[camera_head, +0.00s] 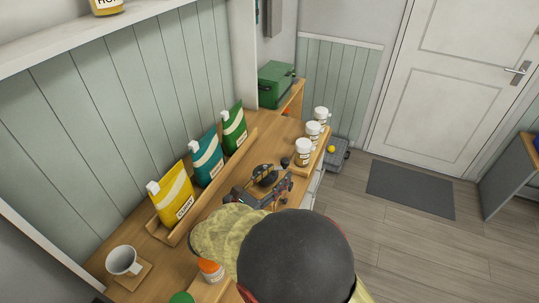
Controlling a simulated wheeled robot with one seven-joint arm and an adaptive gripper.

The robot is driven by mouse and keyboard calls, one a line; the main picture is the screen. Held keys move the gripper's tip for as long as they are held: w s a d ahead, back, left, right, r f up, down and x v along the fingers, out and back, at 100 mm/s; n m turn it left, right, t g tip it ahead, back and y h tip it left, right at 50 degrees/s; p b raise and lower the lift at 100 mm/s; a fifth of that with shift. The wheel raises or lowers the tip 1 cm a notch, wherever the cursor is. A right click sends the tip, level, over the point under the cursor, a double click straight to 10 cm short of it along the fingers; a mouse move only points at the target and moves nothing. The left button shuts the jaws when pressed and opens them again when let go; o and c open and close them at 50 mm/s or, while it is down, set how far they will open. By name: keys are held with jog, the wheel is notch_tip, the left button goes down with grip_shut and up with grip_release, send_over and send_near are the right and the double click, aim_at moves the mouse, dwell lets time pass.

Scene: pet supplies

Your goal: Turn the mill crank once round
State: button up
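The mill (264,173) appears as a small dark rounded body on the wooden counter, near the middle of the view. A small dark knob (285,162) shows at its right side and looks like the end of the crank; the crank arm itself is too small to make out. My gripper (268,188) is a dark grey shape with reddish parts, right in front of the mill and overlapping it in the picture. I cannot tell whether its fingers touch the crank or are open. My own arm hides the counter in front.
Yellow (175,197), teal (206,157) and green (234,130) pouches stand in a wooden rack behind. A mug (123,261) stands front left, an orange-capped bottle (210,270) near my arm. A green box (276,85) stands at the back.

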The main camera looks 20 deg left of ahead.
aim_at(282, 164)
jog(key=shift+s+a+f+n+y, duration=0.1)
jog(key=shift+a+n+y, duration=0.2)
jog(key=shift+a, duration=0.45)
jog(key=b+x, duration=0.1)
jog(key=x, duration=0.6)
jog(key=shift+w+d, duration=0.1)
jog(key=shift+w, duration=0.2)
jog(key=shift+c, duration=0.9)
jog(key=c, duration=0.7)
grip_shut()
